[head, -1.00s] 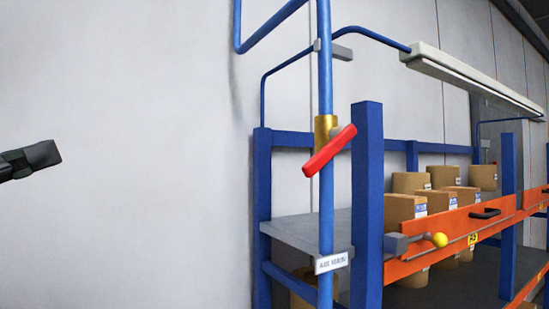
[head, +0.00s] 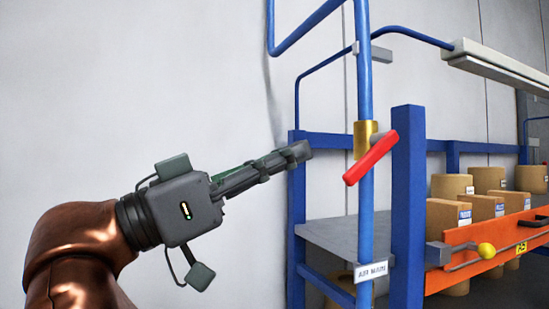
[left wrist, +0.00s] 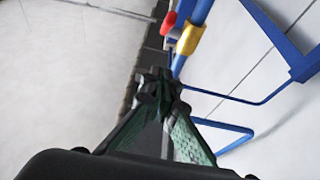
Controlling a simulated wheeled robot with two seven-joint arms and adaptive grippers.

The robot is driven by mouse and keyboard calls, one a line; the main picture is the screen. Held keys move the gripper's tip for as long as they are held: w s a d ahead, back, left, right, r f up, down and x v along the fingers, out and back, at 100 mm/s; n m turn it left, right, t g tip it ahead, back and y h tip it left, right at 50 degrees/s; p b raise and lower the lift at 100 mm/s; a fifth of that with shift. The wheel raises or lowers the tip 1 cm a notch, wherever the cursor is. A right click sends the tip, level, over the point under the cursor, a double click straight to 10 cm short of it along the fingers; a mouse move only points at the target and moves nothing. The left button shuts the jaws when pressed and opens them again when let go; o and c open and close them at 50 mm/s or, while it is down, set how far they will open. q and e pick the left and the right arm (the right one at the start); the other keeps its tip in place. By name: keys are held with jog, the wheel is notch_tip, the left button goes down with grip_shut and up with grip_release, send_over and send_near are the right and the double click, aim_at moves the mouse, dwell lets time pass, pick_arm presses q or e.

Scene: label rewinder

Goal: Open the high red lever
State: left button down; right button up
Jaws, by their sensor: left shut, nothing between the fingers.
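The red lever (head: 371,158) is mounted on a brass valve (head: 365,138) on a vertical blue pipe (head: 365,220). It is tilted, with its lower end to the left. My left gripper (head: 302,150) is shut and empty, to the left of the lever and apart from it, pointing right and slightly up. In the left wrist view the shut fingertips (left wrist: 158,85) show at the centre. The red lever (left wrist: 169,23) and brass valve (left wrist: 190,38) show beyond them, up and to the right. My right gripper is not in view.
A blue-framed shelf (head: 408,200) stands right behind the pipe, holding several cardboard boxes (head: 447,215). An orange panel (head: 470,262) with a yellow knob (head: 486,250) runs along it. A label plate (head: 371,271) sits low on the pipe. Open space lies left of the pipe.

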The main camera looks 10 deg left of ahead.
aim_at(366, 157)
pick_arm(q)
jog(key=w+d+f+p, duration=0.1)
jog(key=w+d, duration=0.2)
jog(key=d, duration=0.2)
jog(key=shift+w+d+f, duration=0.25)
jog(key=shift+w+f, duration=0.1)
